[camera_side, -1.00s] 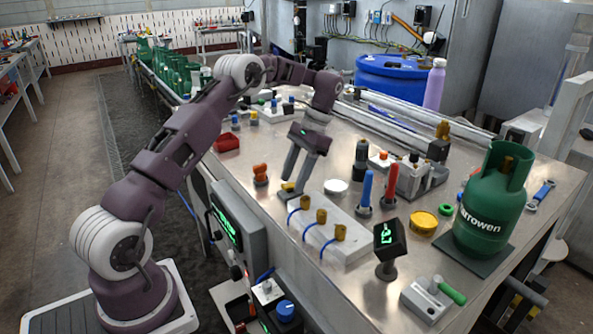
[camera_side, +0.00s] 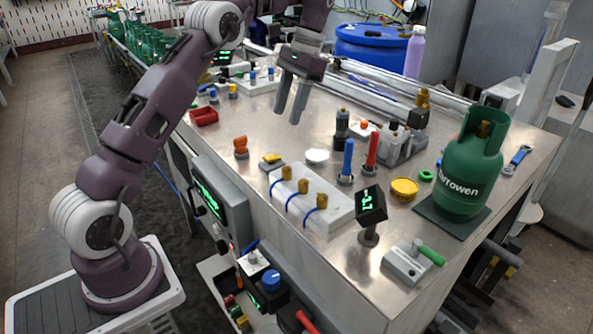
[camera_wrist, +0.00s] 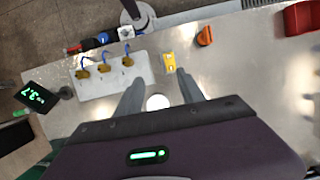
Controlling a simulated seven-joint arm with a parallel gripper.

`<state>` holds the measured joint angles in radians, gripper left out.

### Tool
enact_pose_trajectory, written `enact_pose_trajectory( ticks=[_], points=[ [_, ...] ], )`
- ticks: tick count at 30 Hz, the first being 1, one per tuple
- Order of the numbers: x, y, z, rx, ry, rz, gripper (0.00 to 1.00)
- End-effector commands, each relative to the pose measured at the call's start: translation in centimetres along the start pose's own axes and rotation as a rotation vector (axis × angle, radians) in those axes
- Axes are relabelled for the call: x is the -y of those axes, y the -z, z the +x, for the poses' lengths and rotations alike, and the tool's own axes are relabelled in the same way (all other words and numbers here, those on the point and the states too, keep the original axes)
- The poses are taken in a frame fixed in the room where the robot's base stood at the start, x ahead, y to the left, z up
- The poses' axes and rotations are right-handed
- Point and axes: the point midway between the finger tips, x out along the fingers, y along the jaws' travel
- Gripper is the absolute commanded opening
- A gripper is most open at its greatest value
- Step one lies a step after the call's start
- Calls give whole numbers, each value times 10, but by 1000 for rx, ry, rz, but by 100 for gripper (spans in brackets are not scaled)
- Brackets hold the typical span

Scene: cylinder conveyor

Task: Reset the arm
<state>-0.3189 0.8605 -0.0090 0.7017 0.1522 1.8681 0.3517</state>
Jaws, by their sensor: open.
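My gripper (camera_side: 289,101) hangs above the metal worktable (camera_side: 300,262) in the side view, fingers pointing down. Its two grey fingers are apart with nothing between them. In the wrist view the open fingers of my gripper (camera_wrist: 160,84) reach over the table, apart from every object. A small yellow-topped piece (camera_side: 271,159) sits on the table below and left of the fingers; it also shows in the wrist view (camera_wrist: 168,61).
A white block with brass fittings (camera_side: 318,207), an orange knob (camera_side: 241,147), a red tray (camera_side: 204,115) and a white disc (camera_side: 317,156) stand nearby. A green gas cylinder (camera_side: 470,172) stands on a dark plate at right. Several cylinders line the far conveyor.

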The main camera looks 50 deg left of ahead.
Motion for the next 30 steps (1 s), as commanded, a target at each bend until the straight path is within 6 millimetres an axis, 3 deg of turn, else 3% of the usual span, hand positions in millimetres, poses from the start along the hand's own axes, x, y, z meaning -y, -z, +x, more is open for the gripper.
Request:
enact_pose_trajectory(
  ticks=[1, 3, 7, 11, 15, 18, 21, 30],
  points=[
    [-17, -20, -26, -63, 21, 6, 45],
    [-42, -50, -52, -159, 41, 7, 45],
    [-89, -117, -72, -340, 57, 5, 45],
    [-131, -188, -57, -518, 45, -1, 45],
    [-161, -247, -12, -684, 8, -12, 45],
    [-172, -269, 18, -763, -18, -20, 45],
    [-177, -279, 36, -803, -35, -25, 45],
    [-178, -281, 42, -812, -39, -27, 45]
  ],
)
